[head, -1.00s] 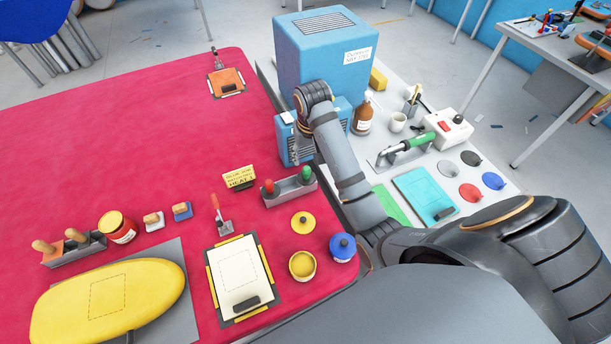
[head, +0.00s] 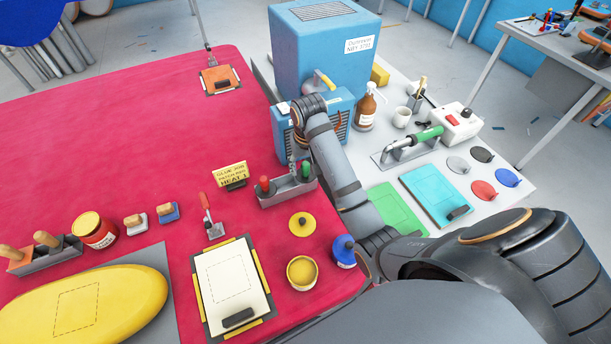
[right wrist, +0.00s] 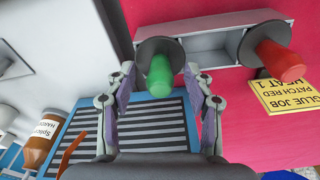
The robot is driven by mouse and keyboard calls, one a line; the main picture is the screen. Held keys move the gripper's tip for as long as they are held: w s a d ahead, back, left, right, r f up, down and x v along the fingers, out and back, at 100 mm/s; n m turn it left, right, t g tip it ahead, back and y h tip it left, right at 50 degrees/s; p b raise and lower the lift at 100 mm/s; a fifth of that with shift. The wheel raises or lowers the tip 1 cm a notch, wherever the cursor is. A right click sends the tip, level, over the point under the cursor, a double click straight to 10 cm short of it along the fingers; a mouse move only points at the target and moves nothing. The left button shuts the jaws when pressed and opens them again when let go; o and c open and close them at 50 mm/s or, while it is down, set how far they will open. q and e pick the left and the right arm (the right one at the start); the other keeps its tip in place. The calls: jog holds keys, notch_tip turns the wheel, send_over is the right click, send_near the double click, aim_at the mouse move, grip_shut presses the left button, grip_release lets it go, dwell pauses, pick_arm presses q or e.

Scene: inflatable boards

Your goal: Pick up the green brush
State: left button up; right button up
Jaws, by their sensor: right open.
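The green brush (head: 305,169) stands with its handle up at the right end of a grey holder (head: 285,196) on the red table. A red brush (head: 265,184) stands at the holder's other end. My right gripper (head: 297,163) is open beside the top of the green brush. In the right wrist view, the green handle (right wrist: 160,76) shows between the two spread fingertips of the gripper (right wrist: 158,82), above a dark round collar. The lower part of the brush is hidden. My left gripper is out of view.
A blue box-shaped heater (head: 340,110) with a grille is close behind the holder. A yellow sign (head: 230,174) stands left of the holder. A yellow lid (head: 302,224) and a blue-lidded jar (head: 343,250) are in front.

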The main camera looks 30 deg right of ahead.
jog(key=c, duration=0.4)
grip_shut()
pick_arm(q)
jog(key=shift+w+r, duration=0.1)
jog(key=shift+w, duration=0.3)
pick_arm(e)
jog(key=r+p, duration=0.3)
jog(key=r, duration=0.1)
jog(key=shift+s+r, duration=0.2)
pick_arm(q)
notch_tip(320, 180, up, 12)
jog(key=p, duration=0.9)
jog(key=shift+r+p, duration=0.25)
jog(key=shift+p, duration=0.05)
pick_arm(e)
jog(key=s+d+r, duration=0.1)
jog(key=s+r, duration=0.7)
jog(key=s, duration=0.5)
jog(key=shift+s+d+r, duration=0.2)
jog(key=shift+d+r, duration=0.1)
jog(key=shift+d, duration=0.05)
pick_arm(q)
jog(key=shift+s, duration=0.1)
